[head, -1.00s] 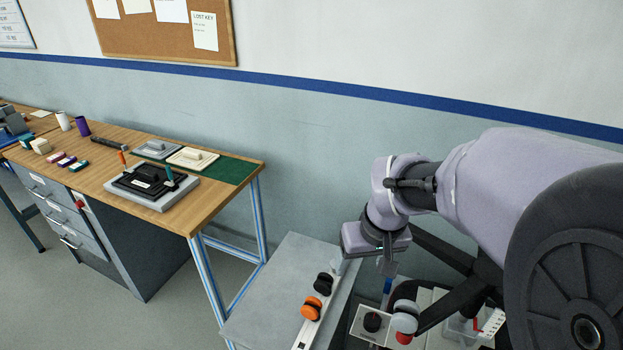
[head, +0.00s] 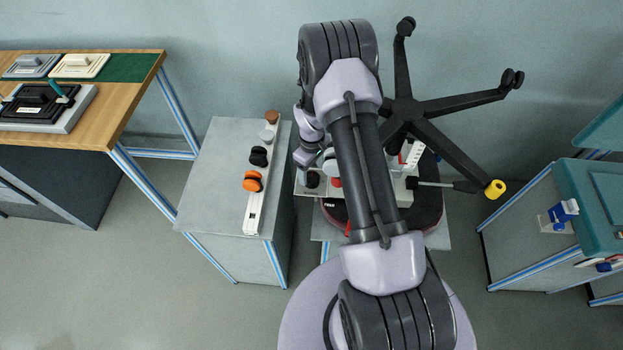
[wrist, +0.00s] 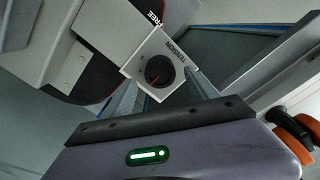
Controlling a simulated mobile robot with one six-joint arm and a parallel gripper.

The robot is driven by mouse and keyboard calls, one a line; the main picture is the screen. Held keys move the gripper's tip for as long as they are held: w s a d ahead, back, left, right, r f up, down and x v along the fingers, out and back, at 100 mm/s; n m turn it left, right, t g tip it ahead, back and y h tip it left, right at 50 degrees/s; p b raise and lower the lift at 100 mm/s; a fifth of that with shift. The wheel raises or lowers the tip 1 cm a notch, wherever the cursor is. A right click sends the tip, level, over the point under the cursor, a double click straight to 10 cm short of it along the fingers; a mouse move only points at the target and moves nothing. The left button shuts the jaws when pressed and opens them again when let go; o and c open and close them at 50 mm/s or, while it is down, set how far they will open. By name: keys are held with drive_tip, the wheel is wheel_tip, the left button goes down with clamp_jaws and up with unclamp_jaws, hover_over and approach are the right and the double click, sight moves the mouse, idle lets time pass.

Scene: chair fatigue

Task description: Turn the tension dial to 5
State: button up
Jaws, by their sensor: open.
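The tension dial (wrist: 160,70) is a black round knob with a red pointer line on a white plate lettered TENSION. In the head view the dial (head: 312,180) sits at the left end of the white panel on the upturned chair (head: 404,108). My gripper (head: 305,159) is just above and left of the dial, partly hidden by my arm. It is open and holds nothing that I can see. In the wrist view its lilac body fills the bottom, apart from the dial.
A grey bench (head: 220,170) on the left carries a white rail with orange (head: 252,181) and black (head: 259,156) knobs. A wooden table (head: 133,72) stands further left. A teal-topped cabinet (head: 520,220) is at the right. Chair legs spread behind my arm. Floor is free at lower left.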

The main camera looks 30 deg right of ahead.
sight(312, 177)
wheel_tip(312, 177, down, 4)
drive_tip(key=shift+f+b, duration=0.1)
drive_tip(key=shift+b, duration=0.2)
drive_tip(key=c, duration=1.4)
drive_tip(key=shift+o, duration=0.2)
